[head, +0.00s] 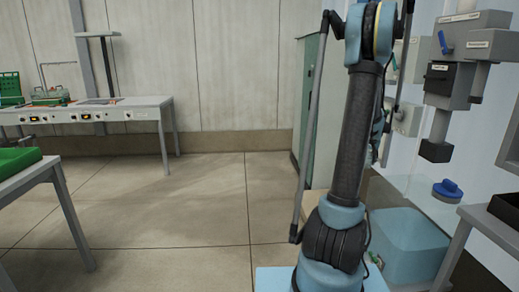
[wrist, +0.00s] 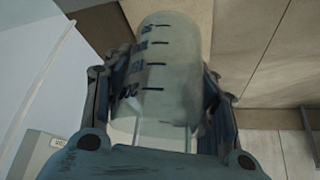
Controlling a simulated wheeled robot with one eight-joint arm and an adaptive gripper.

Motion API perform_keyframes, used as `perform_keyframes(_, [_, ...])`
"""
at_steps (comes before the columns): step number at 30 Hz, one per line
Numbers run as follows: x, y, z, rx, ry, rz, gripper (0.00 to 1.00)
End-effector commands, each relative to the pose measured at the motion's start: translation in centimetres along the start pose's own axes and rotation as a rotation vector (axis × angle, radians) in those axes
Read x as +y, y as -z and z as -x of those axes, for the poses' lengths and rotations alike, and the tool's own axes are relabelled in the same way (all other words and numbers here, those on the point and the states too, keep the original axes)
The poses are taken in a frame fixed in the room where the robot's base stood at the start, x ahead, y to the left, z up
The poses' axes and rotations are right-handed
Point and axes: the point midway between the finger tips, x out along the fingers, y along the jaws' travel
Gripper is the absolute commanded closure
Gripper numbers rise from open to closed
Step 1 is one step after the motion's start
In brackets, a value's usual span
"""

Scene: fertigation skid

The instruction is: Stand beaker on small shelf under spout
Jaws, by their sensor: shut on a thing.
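In the wrist view my gripper (wrist: 162,95) has its two fingers closed on the sides of a clear beaker (wrist: 168,50) with dark graduation marks and numbers. The beaker looks empty. In the head view my arm rises out of the top of the picture, and neither the gripper nor the beaker shows there. At the right of the head view is a grey dispensing unit (head: 475,25) with labels and a blue lever. A short grey piece (head: 478,83) hangs from it, perhaps the spout. A small dark block (head: 436,151) below may be the small shelf; I cannot tell.
A light blue tub (head: 410,245) and a grey bench (head: 470,230) stand at lower right, near a blue knob (head: 448,189). A green cabinet (head: 308,95) is behind my arm. A workbench (head: 120,107) stands at back left. The middle floor is clear.

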Motion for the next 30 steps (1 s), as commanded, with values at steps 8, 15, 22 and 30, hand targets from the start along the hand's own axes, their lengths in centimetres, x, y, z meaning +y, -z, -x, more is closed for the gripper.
perform_keyframes(8, [-10.0, -1.3, -3.5, -0.001, 0.052, 0.091, 0.68])
perform_keyframes(15, [-18.3, -3.5, -5.6, 0.000, 0.094, 0.166, 0.68])
perform_keyframes(22, [-25.9, -6.5, -7.0, 0.002, 0.134, 0.235, 0.68])
perform_keyframes(30, [-32.0, -9.7, -7.7, 0.005, 0.168, 0.294, 0.67])
